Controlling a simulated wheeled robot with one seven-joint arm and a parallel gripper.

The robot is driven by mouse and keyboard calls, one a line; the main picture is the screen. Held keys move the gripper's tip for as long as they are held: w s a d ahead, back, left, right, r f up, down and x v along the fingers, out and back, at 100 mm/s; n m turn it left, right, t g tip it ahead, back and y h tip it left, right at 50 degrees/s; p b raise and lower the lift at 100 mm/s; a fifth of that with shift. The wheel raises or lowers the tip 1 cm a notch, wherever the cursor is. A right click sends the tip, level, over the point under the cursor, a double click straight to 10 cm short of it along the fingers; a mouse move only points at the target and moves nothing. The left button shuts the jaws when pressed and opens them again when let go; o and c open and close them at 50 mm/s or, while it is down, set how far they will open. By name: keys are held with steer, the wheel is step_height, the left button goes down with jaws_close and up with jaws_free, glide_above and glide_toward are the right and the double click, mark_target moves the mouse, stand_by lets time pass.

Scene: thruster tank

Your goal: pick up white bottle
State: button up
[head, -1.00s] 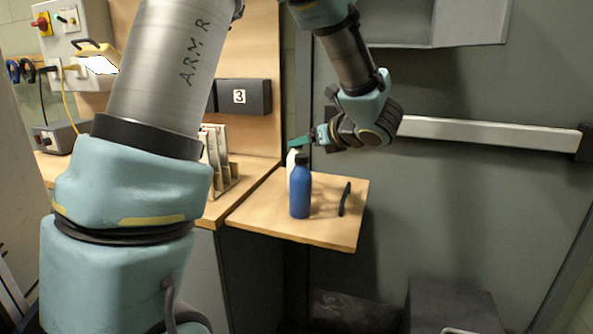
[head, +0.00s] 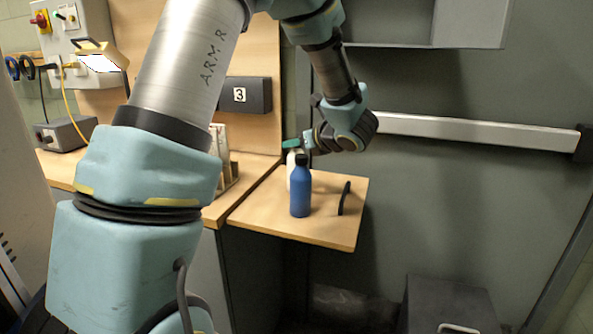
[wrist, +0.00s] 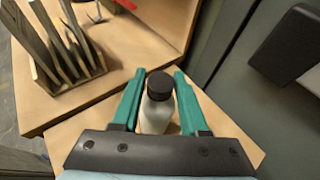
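The white bottle (head: 292,170) stands on the small wooden shelf (head: 265,220), partly hidden behind a blue bottle in the head view. In the wrist view the white bottle (wrist: 157,118) is upright with a dark cap, between the two teal fingers. My gripper (head: 292,144) is at the height of the bottle's top in the head view. In the wrist view my gripper (wrist: 160,76) is open, one finger on each side of the bottle. Narrow gaps show beside the cap. The bottle's lower part is hidden by the gripper body.
The blue bottle (head: 300,192) stands close in front of the white one. A wooden rack (wrist: 68,60) stands on the bench at left. A white wall bar (head: 470,132) runs behind.

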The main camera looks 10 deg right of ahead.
jaws_close()
stand_by(0.9)
